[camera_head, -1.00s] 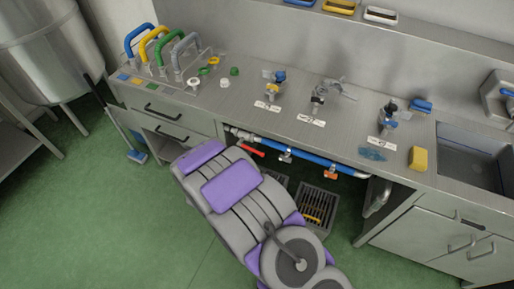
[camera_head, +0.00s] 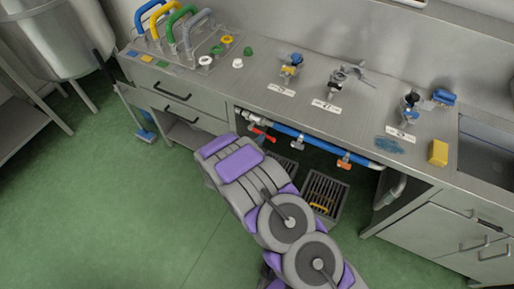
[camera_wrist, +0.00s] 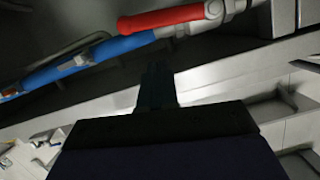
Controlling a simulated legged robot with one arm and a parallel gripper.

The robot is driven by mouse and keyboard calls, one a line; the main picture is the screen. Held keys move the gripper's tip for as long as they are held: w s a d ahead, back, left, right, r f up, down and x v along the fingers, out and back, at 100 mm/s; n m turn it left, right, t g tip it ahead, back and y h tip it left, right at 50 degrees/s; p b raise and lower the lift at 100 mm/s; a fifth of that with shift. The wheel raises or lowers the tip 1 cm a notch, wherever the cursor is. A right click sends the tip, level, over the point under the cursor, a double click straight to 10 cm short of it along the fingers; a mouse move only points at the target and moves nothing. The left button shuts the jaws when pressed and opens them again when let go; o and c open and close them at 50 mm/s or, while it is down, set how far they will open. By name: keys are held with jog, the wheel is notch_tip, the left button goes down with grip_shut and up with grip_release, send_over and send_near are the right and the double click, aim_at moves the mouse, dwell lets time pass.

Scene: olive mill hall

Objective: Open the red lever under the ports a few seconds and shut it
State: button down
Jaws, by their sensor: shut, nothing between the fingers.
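The red lever (camera_head: 262,134) sits on the pipe under the counter, at the left end of the blue pipe. In the wrist view the red lever (camera_wrist: 172,17) lies near the top, nearly in line with the blue pipe (camera_wrist: 95,58). My gripper (camera_wrist: 157,72) is shut and empty, pointing toward the pipe a little below the lever, with no contact visible. In the head view my arm reaches to the counter's front and hides the gripper. The ports (camera_head: 290,68) stand on the counter above, with white labels in front.
A floor drain grate (camera_head: 322,192) lies below. A yellow sponge (camera_head: 438,153) and a sink (camera_head: 486,150) are at right. Green floor is clear at front left.

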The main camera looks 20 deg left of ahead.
jog(key=shift+w+f+b, duration=0.75)
jog(key=shift+w+f, duration=1)
jog(key=shift+f, duration=0.15)
jog(key=shift+a, duration=0.15)
